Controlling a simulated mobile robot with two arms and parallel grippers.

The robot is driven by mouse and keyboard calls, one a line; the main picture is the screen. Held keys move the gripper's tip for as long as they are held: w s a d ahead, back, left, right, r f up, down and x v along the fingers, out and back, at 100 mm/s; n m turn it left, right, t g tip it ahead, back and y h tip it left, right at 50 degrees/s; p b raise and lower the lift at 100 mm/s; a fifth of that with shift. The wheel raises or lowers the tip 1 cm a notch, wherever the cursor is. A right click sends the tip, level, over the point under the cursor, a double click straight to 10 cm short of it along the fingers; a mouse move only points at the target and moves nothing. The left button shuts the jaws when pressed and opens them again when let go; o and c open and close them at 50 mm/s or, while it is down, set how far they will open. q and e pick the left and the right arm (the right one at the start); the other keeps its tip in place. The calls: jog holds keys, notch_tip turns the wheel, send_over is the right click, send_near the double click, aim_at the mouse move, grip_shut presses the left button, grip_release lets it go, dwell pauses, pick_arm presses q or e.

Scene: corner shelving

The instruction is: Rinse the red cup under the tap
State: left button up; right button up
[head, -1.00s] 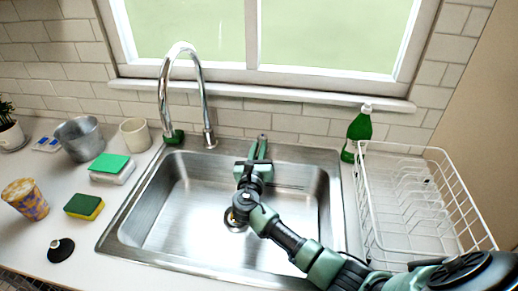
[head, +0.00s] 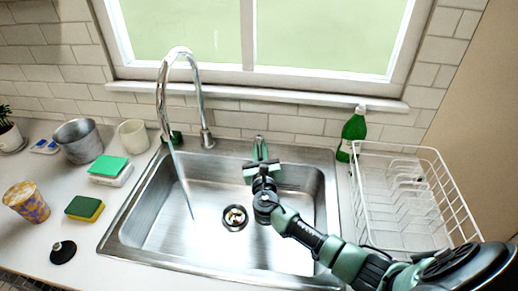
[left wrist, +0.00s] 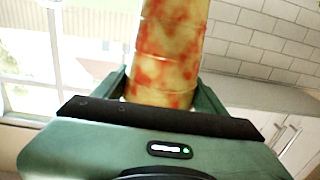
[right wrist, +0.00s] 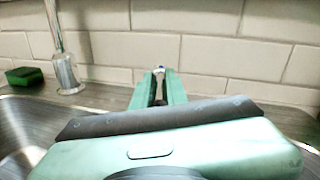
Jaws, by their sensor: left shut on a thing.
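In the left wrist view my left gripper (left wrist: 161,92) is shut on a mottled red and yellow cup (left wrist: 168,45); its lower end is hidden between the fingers. Neither shows in the head view. The chrome tap (head: 182,52) arches over the steel sink (head: 222,258), and a thin stream of water (head: 181,178) falls from its spout into the basin. My right gripper (head: 260,148) is at the sink's back edge. In the right wrist view its fingers (right wrist: 161,78) are close together around a small upright lever (right wrist: 159,72); whether they clamp it is unclear.
A white dish rack (head: 395,243) stands right of the sink, with a green bottle (head: 353,135) behind. On the left counter are a patterned cup (head: 27,203), sponges (head: 85,208), a metal bucket (head: 78,142), a cream cup (head: 133,136) and a black stopper (head: 63,252).

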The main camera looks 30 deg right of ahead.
jog(key=o, duration=0.3)
jog(key=shift+o, duration=0.2)
jog(key=shift+s, duration=0.1)
jog(key=b+v, duration=0.1)
jog(key=v, duration=1.1)
